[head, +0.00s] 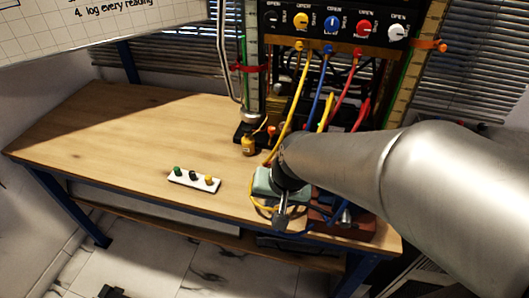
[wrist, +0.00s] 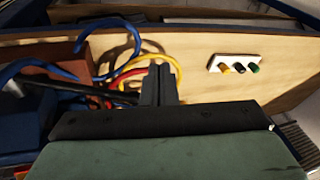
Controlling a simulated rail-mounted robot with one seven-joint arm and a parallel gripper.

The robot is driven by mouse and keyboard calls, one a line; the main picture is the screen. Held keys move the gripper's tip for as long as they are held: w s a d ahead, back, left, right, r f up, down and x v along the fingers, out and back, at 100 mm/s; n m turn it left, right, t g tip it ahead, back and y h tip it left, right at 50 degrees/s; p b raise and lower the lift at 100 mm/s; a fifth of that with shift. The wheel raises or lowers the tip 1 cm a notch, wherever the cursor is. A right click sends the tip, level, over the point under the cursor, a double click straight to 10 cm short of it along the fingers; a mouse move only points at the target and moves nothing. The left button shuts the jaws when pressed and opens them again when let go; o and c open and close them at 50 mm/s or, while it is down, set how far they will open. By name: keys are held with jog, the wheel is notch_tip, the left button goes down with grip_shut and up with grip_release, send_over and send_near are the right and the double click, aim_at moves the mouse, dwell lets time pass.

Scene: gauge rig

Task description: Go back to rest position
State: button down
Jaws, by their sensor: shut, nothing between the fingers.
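My gripper (wrist: 159,84) shows at the bottom middle of the wrist view, its two dark fingers together with nothing between them. In the head view my gripper (head: 281,216) hangs at the front right part of the wooden table (head: 130,135), in front of the gauge rig. My silver arm reaches in from the right and hides part of the rig's lower right side. Whether the fingertips touch anything cannot be told.
A white block with green, black and yellow knobs (head: 194,180) lies left of my gripper. Yellow, blue and red cables (head: 322,88) hang from the rig's panel (head: 335,25). A reddish-brown block (wrist: 55,62) and loose cables lie near the gripper. The table's left side is clear.

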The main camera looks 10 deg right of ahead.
jog(key=shift+s+d, duration=0.15)
jog(key=shift+s, duration=0.15)
jog(key=s+d+r+n+g+h, duration=0.1)
jog(key=s+d+n+g, duration=0.1)
jog(key=s, duration=0.5)
jog(key=shift+d+n+g+h, duration=0.3)
jog(key=shift+n+g, duration=0.2)
jog(key=shift+n, duration=0.6)
